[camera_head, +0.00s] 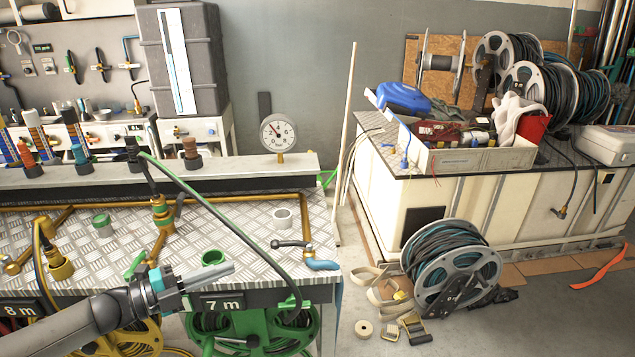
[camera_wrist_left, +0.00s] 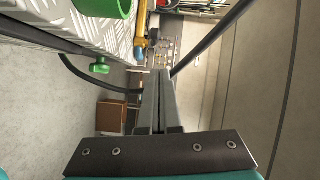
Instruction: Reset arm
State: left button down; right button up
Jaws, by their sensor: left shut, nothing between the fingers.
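My left gripper (camera_head: 212,277) reaches in from the lower left in the head view, in front of the bench's front edge by the "7 m" label. Its fingers are shut with nothing between them. The closed fingers also show in the left wrist view (camera_wrist_left: 158,105). A green ring-shaped fitting (camera_head: 214,258) stands on the bench just behind the fingers. A dark hose (camera_head: 225,220) with a green end fitting (camera_head: 290,302) arches over the bench and hangs at its front edge, to the right of the gripper. My right gripper is in neither view.
The metal-plate bench (camera_head: 240,222) carries brass pipes, a pressure gauge (camera_head: 278,133) and a white ring (camera_head: 283,217). A green hose reel (camera_head: 250,328) sits below its front edge. A grey hose reel (camera_head: 452,268) stands on the floor at right. Floor at lower right is mostly clear.

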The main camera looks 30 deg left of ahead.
pick_arm(q)
jog(key=s+d+f+n+g+y, duration=0.2)
jog(key=d+f+n+g+y, duration=0.1)
jog(key=d+f+n+y, duration=0.85)
jog(key=s+d+r+n+g+h, duration=0.1)
jog(key=s+d+n+g, duration=0.3)
jog(key=s+d, duration=0.3)
jog(key=s+d+n+g+h, duration=0.2)
jog(key=s+d+n+g, duration=0.25)
jog(key=s, duration=0.35)
notch_tip(320, 180, down, 21)
jog(key=s+g, duration=0.1)
jog(key=s, duration=0.1)
jog(key=s+a+f+g, duration=0.1)
jog(key=s+a+f, duration=0.2)
jog(key=s+f, duration=1.1)
jog(key=shift+s+a, duration=0.15)
jog(key=shift+s, duration=0.6)
